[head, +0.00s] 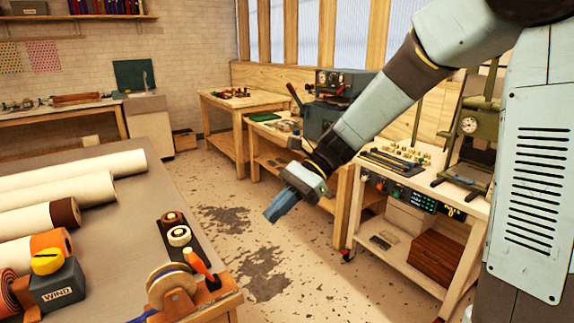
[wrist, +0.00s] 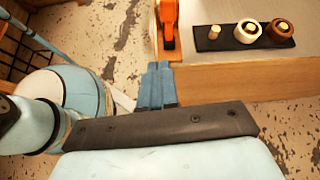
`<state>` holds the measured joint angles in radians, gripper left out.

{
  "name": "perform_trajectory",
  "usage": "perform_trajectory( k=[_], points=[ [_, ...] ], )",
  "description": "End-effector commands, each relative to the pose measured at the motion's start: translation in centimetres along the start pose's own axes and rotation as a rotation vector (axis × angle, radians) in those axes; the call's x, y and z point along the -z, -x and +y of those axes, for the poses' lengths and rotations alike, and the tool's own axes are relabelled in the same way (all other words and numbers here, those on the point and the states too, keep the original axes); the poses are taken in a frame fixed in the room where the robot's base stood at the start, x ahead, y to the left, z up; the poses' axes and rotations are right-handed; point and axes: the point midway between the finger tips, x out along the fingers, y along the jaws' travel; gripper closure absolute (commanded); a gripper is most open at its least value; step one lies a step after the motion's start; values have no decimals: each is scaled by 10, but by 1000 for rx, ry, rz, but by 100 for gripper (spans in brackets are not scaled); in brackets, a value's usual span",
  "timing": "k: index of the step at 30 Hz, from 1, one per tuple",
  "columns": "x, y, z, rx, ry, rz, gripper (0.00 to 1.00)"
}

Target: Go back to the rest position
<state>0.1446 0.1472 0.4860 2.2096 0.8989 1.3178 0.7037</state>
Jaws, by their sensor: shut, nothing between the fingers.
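My gripper (head: 276,209) is shut and empty, pointing down in the open floor space between the grey-topped table and the benches. In the wrist view its blue fingers (wrist: 156,84) are pressed together, close to the table's wooden side in the picture. In the head view my arm reaches in from the upper right, and the gripper is apart from the table and holds none of the rolls.
The grey table (head: 112,213) at left bears several foil rolls (head: 72,170), a black spool holder (head: 183,249) and an orange-handled tool (head: 201,264). A white-topped cart (head: 425,181) stands at right. Wooden benches (head: 241,103) stand behind. Stained floor (head: 222,179) lies clear between them.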

Motion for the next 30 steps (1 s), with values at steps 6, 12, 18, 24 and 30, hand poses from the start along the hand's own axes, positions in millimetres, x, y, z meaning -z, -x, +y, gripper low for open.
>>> perform_trajectory(
  k=[6, 12, 18, 24, 30],
  points=[
    [7, 25, 40, -10, 173, 258, 100],
    [11, 53, 76, -36, 329, 480, 100],
    [12, 83, 114, -77, 478, 692, 100],
    [9, 114, 152, -133, 619, 894, 100],
    [4, 144, 192, -201, 749, 1088, 100]
  ],
)
